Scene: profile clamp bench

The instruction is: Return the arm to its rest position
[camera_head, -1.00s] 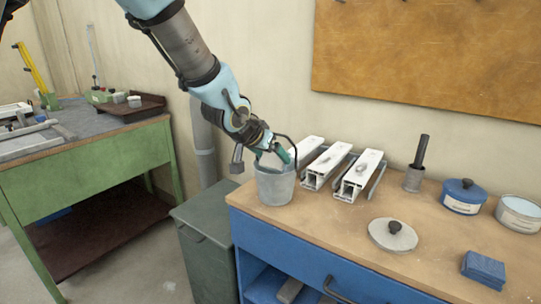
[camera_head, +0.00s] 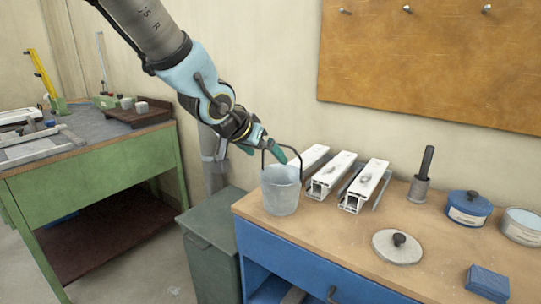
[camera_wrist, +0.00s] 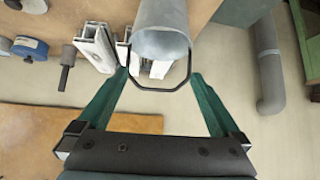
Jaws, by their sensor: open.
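My gripper (camera_head: 264,152) is above the grey metal bucket (camera_head: 281,192) on the wooden bench top. Its two green fingers are spread wide with nothing gripped between them, as the wrist view shows (camera_wrist: 161,76). The bucket (camera_wrist: 163,38) stands upright at the bench's left end. Its dark wire handle (camera_wrist: 160,90) is raised and crosses the gap between the fingers in the wrist view. Whether a finger touches the handle, I cannot tell. My arm reaches down from the top left.
Several white profiles (camera_head: 369,184) lie right of the bucket. Beyond are a metal cup with a dark rod (camera_head: 418,191), a blue lidded pot (camera_head: 467,211), a round lid (camera_head: 397,248) and a blue block (camera_head: 487,283).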

